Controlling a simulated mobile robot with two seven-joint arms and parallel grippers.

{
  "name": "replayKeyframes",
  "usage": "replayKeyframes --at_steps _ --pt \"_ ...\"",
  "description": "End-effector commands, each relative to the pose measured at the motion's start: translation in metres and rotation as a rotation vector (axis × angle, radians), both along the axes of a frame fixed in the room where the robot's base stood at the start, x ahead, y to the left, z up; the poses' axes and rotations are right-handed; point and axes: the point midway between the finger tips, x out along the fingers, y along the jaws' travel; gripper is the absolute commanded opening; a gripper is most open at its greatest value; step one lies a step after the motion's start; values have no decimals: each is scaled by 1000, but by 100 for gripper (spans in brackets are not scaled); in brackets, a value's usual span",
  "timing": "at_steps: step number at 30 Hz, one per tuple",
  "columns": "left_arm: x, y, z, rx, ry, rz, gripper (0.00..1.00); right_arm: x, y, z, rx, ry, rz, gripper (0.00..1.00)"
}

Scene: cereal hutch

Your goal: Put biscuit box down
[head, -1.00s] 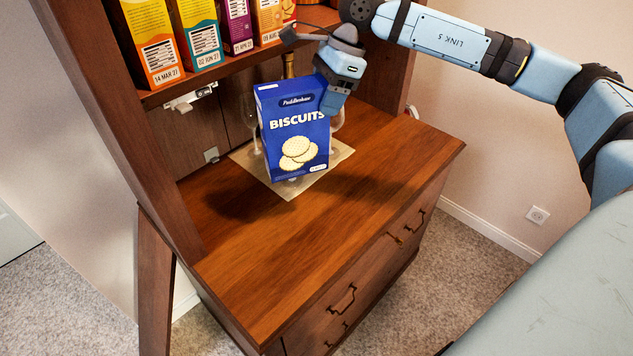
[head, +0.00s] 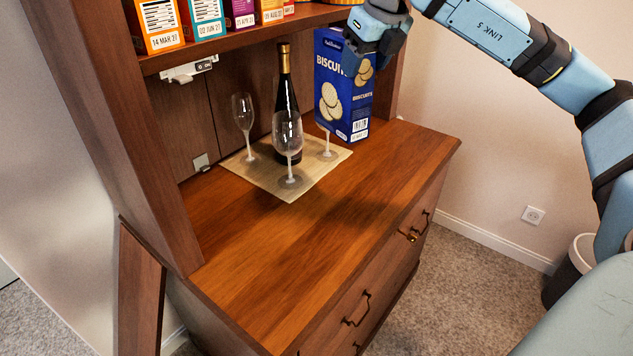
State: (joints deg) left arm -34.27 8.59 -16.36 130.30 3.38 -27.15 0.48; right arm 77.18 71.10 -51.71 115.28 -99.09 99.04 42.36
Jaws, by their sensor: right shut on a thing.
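The blue biscuit box (head: 334,100) is upright at the back right of the wooden counter (head: 300,240), beside the hutch's right side wall. Its front and one narrow side face the camera. I cannot tell whether its base touches the counter or hangs just above it. My right gripper (head: 362,62) is at the box's upper right part and is shut on it. The gripper hides part of the lettering. My left gripper is not in view.
A dark bottle (head: 286,110) and wine glasses (head: 288,138) stand on a beige mat (head: 292,188) left of the box. Several cereal boxes (head: 205,18) line the shelf above. The counter's front is clear. A bin (head: 572,270) stands on the floor at right.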

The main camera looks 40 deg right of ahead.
Motion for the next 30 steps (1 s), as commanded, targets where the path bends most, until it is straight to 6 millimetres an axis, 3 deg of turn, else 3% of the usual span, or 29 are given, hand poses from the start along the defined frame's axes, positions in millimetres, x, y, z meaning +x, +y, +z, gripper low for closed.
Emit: replayKeyframes --at_steps 4,7,21,30 --pt "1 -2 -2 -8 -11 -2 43 -2 -4 -4 1 -1 -56 2" --pt "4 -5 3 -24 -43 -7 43 -3 -5 -19 -1 1 -65 2" --pt "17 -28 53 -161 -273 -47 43 -2 -4 -136 0 1 -63 2" --pt "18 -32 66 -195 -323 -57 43 -2 -4 -161 0 0 -62 2"
